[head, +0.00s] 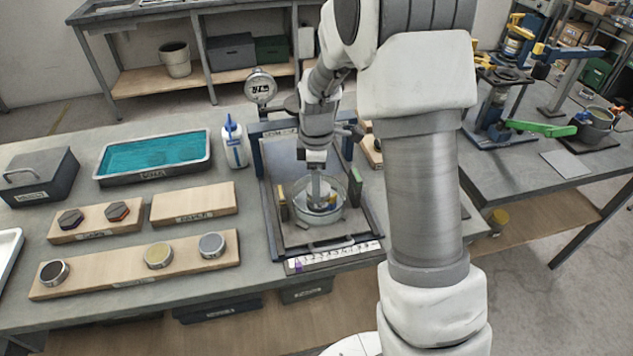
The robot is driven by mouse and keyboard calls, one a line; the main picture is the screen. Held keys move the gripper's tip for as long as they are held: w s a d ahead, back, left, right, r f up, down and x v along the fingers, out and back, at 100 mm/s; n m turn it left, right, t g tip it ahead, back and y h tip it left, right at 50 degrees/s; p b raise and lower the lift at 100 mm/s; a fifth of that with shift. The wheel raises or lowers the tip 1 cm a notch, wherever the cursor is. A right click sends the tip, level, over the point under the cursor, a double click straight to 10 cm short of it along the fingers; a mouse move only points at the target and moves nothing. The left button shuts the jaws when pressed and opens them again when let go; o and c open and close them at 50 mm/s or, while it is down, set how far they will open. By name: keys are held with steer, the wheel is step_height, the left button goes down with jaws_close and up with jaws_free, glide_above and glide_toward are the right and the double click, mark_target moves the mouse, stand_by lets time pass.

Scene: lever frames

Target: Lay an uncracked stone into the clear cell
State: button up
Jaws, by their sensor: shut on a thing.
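The clear cell (353,188) is a round, see-through vessel on a framed stand right of the bench's middle. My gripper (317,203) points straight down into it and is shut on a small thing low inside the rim. The fingers and the cell wall hide most of that thing, so I cannot tell its shape or any crack. Two dark hexagonal stones lie on a wooden board at the left: one dark grey-blue (70,218), one with reddish edges (118,211). Whether they are cracked is too small to tell.
The stand (270,205) has side posts and a round dial (261,87) behind. A white bottle (234,140), a teal-filled tray (152,157), a grey lidded box (40,177) and an empty-looking board (195,203) stand left. Round pots (158,255) sit on the front board.

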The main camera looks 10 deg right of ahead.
steer(key=shift+f, duration=0.15)
steer(key=o, duration=1.4)
step_height(320, 180, up, 17)
steer(key=p, duration=0.1)
steer(key=s+r+m+t, duration=0.3)
steer(key=s+r+m, duration=0.4)
steer(key=s, duration=0.5)
steer(key=s+m+t, duration=0.1)
steer(key=s+m, duration=0.1)
steer(key=s, duration=0.1)
steer(key=s+m, duration=0.3)
steer(key=s, duration=0.1)
steer(key=s+f+m+t, duration=0.1)
steer(key=s+m, duration=0.2)
steer(key=s, duration=0.1)
steer(key=shift+s+d+f+t, duration=0.1)
steer(key=shift+s+d+t, duration=0.1)
steer(key=shift+s+t, duration=0.1)
